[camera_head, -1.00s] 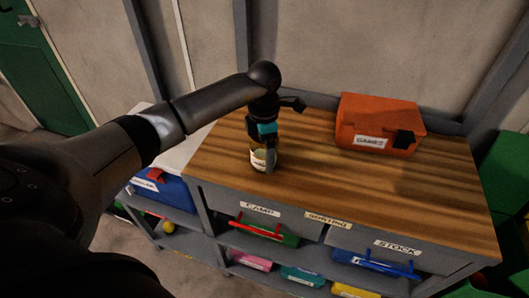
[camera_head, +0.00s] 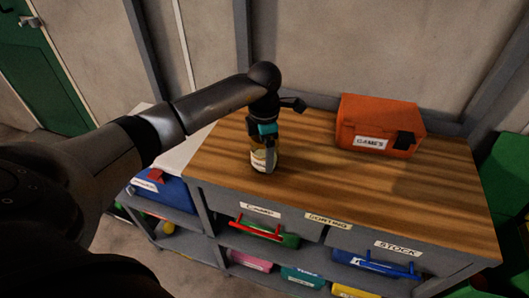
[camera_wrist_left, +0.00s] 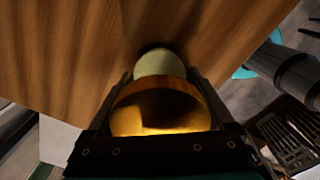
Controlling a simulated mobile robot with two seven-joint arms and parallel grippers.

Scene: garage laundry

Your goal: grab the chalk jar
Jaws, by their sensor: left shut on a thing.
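The chalk jar (camera_head: 259,160) is a small jar with a pale label and a yellowish top. It stands upright on the wooden bench top (camera_head: 330,190), near its left front edge. My left gripper (camera_head: 264,145) comes down from above and is shut on the jar, one finger in front of it. In the left wrist view the jar's shiny golden top (camera_wrist_left: 160,108) sits between the two fingers, with a pale round part (camera_wrist_left: 158,63) beyond it. The label's text is too small to read. My right gripper is not in view.
An orange box labelled GAMES (camera_head: 378,120) stands at the back right of the bench. Drawers and shelves with coloured bins, such as a blue one (camera_head: 165,190), lie below the front edge. The middle of the bench top is clear.

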